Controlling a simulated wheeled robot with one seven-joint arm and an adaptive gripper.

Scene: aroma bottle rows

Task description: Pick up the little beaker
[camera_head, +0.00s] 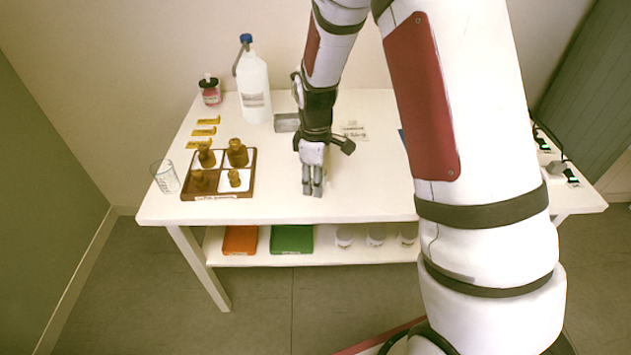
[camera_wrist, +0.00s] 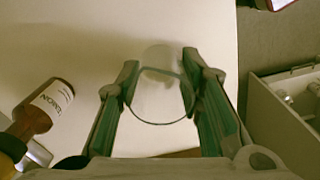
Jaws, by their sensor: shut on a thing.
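The little beaker (camera_wrist: 160,122) is clear glass; its thin dark rim curves between my fingers in the wrist view. My gripper (camera_wrist: 160,88) is shut on it, one finger on each side. In the head view my gripper (camera_head: 313,192) points down over the middle front of the white table (camera_head: 370,205). The beaker cannot be made out there. I cannot tell whether its base touches the table. A larger clear glass vessel (camera_head: 165,177) stands at the table's left front corner, well away from my gripper.
A brown tray (camera_head: 218,196) with several amber bottles stands left of my gripper. Behind are yellow labels (camera_head: 205,132), a blue-capped bottle (camera_head: 253,88), a pink jar (camera_head: 210,91) and a grey box (camera_head: 287,122). A labelled amber bottle (camera_wrist: 45,108) shows left in the wrist view.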

